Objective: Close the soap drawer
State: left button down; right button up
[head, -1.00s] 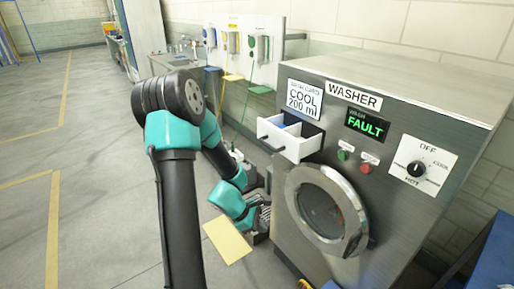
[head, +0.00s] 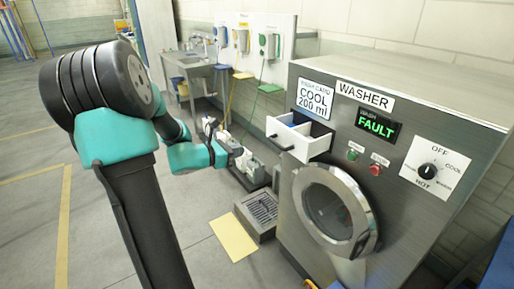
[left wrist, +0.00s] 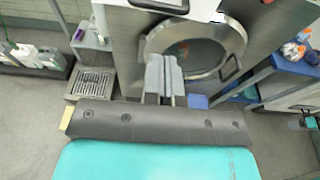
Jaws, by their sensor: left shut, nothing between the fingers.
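The soap drawer (head: 300,138) is a white tray pulled out from the upper left of the grey washer's front, with a dark handle on its face. The washer (head: 400,155) has a round glass door (head: 330,210) below the drawer. My left gripper (head: 238,148) is to the left of the drawer, apart from it and slightly lower in the picture. In the left wrist view its grey fingers (left wrist: 164,70) are together and empty, with the round door behind them. A dark bar, apparently the drawer handle (left wrist: 160,5), is cut by the top edge there. My right gripper is not in view.
A floor grate (head: 260,210) and a yellow mat (head: 233,238) lie left of the washer. A sink table (head: 190,70) and a wall panel with hanging bottles (head: 255,45) stand behind. In the wrist view, a blue shelf (left wrist: 285,70) stands at the right.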

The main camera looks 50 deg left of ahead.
aim_at(275, 144)
pick_arm(q)
jog(key=x, duration=1.3)
jog(key=shift+w+f, duration=0.15)
jog(key=shift+w, duration=0.25)
